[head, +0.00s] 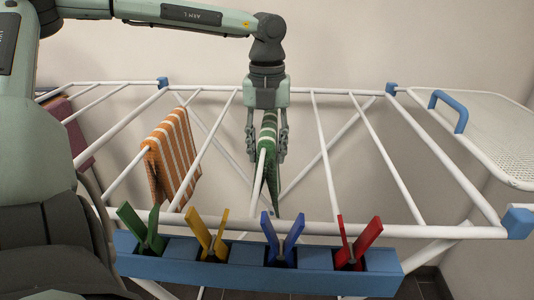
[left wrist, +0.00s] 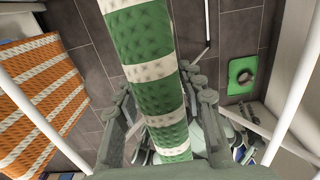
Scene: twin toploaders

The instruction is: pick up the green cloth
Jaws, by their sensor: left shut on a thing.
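The green cloth (head: 269,165) with white stripes hangs at a middle rail of the white drying rack, seen nearly edge-on in the head view. My left gripper (head: 267,150) points down over it, with one finger on each side, shut on the cloth. In the left wrist view the cloth (left wrist: 152,72) runs as a broad green and white band between the fingers of the gripper (left wrist: 163,103). Whether the cloth still touches the rail is hard to tell. My right gripper is not in view.
An orange and white striped cloth (head: 172,158) hangs on a rail to the left, and a purple cloth (head: 70,132) farther left. A blue box (head: 180,262) with colored clothespins sits along the rack's front. A white mesh board (head: 490,140) is at the right. The right-hand rails are bare.

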